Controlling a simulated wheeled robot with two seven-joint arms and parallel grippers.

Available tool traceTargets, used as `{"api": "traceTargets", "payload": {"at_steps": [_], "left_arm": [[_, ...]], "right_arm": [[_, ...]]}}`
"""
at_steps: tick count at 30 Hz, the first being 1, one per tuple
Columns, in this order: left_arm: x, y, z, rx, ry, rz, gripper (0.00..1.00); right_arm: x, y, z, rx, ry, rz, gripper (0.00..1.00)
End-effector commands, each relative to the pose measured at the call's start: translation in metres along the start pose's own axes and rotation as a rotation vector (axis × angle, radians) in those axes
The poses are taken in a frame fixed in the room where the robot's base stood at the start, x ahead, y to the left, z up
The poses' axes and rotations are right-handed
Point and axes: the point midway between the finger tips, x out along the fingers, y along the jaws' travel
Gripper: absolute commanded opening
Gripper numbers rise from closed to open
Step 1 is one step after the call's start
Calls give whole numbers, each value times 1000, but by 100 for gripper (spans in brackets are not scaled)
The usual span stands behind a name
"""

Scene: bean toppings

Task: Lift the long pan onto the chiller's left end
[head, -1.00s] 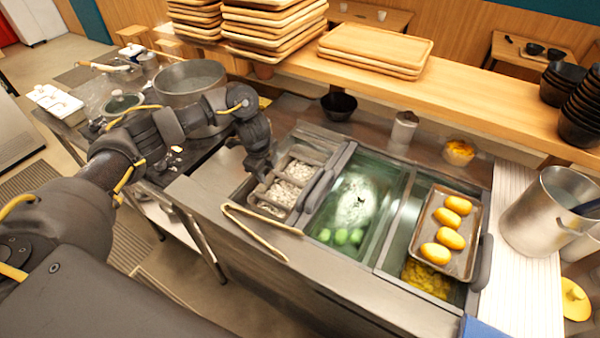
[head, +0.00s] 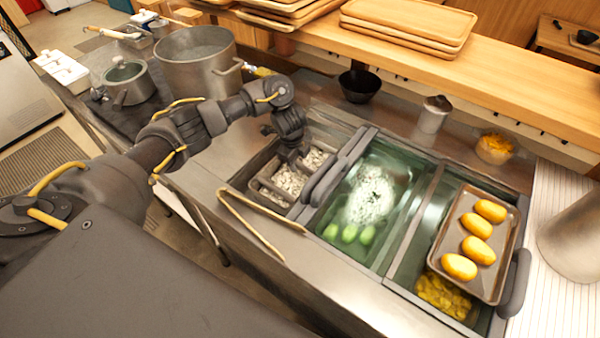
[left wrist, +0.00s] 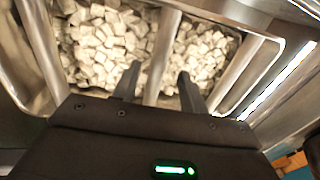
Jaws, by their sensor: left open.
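A long steel pan (head: 277,194) holding white chunks in divided sections sits at the left end of the chiller (head: 413,220). The left wrist view shows its chunks on both sides of a steel cross bar (left wrist: 164,50). My left gripper (head: 292,160) points down over the pan's middle. In the left wrist view, my left gripper (left wrist: 158,84) is open, with its fingers apart on either side of the cross bar. I cannot tell whether they touch it. The gripper hides part of the pan's far side. My right gripper is not in view.
Wooden tongs (head: 250,225) lie along the counter's front edge by the pan. Green-tinted basins fill the chiller's middle and right, and a tray (head: 492,272) with yellow pieces rests over the right one. A large pot (head: 195,72) stands behind my left arm.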

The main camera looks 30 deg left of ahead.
Motion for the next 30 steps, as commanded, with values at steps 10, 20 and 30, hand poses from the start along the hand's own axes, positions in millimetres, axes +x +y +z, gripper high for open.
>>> {"api": "traceTargets", "payload": {"at_steps": [10, 20, 30], "left_arm": [[31, 0, 2, -1, -1, 4, 43], [51, -1, 1, 2, 0, -1, 43], [51, -1, 2, 1, 0, -1, 12]], "right_arm": [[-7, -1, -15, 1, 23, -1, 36], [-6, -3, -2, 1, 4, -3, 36], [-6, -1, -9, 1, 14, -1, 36]]}}
